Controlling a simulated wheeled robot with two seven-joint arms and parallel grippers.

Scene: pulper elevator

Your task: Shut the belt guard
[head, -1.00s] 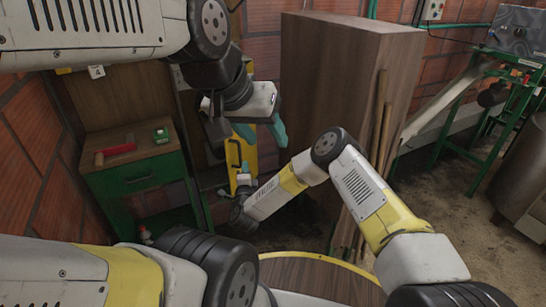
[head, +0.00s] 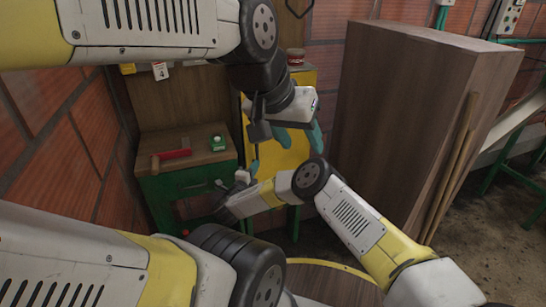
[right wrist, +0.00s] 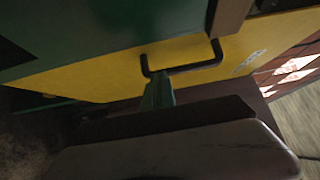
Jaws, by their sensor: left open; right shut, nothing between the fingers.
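The belt guard looks to be the yellow panel (head: 288,158) behind my grippers in the head view. In the right wrist view the yellow panel (right wrist: 100,76) crosses the picture and bears a black bar handle (right wrist: 190,68). My right gripper (head: 254,166) is shut and empty in front of the panel's lower left. Its green fingertips (right wrist: 158,92) overlap the handle's left end in the wrist view; I cannot tell whether they touch. My left gripper (head: 299,138) is open and empty, above and right of the right one. My arms hide part of the panel, and its opening angle is unclear.
A tall brown cabinet (head: 400,110) with wooden poles (head: 455,160) stands right. A reddish jar (head: 295,56) sits above the panel. Brick walls close the corner.

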